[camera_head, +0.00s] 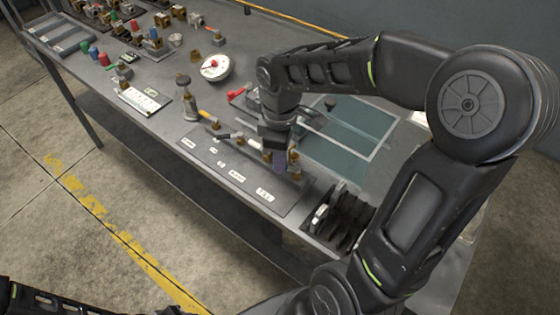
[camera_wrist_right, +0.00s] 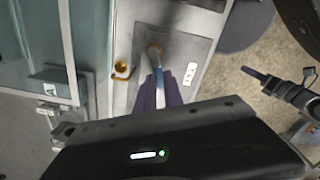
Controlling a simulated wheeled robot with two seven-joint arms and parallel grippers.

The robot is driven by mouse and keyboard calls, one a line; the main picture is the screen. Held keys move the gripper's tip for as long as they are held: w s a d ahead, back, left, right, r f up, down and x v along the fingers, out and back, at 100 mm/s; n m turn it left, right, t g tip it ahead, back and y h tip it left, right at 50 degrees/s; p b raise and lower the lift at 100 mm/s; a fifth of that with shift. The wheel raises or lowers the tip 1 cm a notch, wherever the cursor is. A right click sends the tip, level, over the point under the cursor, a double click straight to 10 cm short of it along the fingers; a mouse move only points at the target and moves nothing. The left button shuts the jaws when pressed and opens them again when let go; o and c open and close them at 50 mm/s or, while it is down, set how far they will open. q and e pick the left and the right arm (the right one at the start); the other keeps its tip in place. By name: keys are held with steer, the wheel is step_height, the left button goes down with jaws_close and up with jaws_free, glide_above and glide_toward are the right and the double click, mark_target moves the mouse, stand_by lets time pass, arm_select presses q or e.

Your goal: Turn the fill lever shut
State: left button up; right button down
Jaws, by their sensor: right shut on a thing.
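A dark panel (camera_head: 226,172) with small white labels and several brass fittings lies along the front edge of the grey bench. My right gripper (camera_head: 281,160) reaches down at the panel's right end, its jaws shut on what appears to be the fill lever. The label writing is too small to read. A dark jointed part at the right wrist view's right edge may be my left gripper (camera_wrist_right: 283,88); its jaws are unclear.
A round white gauge (camera_head: 215,68) and a white card (camera_head: 144,98) lie left of the panel. A teal framed plate (camera_head: 350,140) is behind my right gripper. A dark ribbed object (camera_head: 345,213) stands at the bench's front edge. More fittings crowd the far left.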

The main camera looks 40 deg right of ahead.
steer(key=shift+w+d+m+b, duration=0.15)
steer(key=shift+d+m, duration=0.1)
steer(key=shift+m, duration=0.6)
steer(key=shift+w+d+m+b, duration=0.15)
steer(key=shift+d+m, duration=0.1)
steer(key=shift+m, duration=0.65)
steer(key=shift+w+d+m+b, duration=0.15)
steer(key=shift+d+m, duration=0.1)
steer(key=shift+m, duration=0.6)
steer(key=c, duration=1.5)
jaws_free()
steer(key=shift+o, duration=0.2)
